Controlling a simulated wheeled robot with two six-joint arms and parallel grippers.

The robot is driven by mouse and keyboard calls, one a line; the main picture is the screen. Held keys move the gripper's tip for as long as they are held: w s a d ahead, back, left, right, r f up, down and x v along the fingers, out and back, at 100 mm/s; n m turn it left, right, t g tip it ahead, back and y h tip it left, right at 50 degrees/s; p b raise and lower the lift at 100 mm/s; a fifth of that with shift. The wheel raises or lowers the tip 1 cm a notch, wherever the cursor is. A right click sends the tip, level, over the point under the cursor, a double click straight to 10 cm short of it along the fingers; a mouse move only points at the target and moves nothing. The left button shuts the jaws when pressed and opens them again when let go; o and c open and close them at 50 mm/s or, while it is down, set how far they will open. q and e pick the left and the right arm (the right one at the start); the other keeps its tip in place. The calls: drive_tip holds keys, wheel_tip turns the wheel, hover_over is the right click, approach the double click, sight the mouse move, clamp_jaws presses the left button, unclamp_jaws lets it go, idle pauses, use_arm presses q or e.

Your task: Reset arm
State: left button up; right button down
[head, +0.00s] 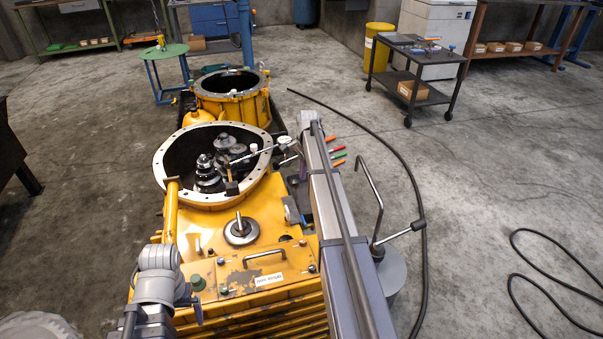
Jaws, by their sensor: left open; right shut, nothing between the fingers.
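My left arm comes in at the lower left, beside the yellow transmission housing (215,260). Its grey wrist and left gripper (186,303) are near the housing's front left corner; the fingers are small and hard to make out, open and holding nothing that I can see. My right gripper cannot be made out in the view. The housing has an open round flange (163,185) at its far end, with dark gears (207,175) inside. A dial gauge (283,141) on thin rods stands at the flange's right side.
A second yellow housing (232,105) stands behind. A dark cart (415,70) is at the back right. Black cable (422,265) lies on open floor.

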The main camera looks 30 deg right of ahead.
drive_tip(key=r+p, duration=0.4)
drive_tip(key=r, duration=0.1)
drive_tip(key=shift+w+d+r, duration=0.1)
drive_tip(key=shift+w+d, duration=0.05)
drive_tip(key=shift+d, duration=0.05)
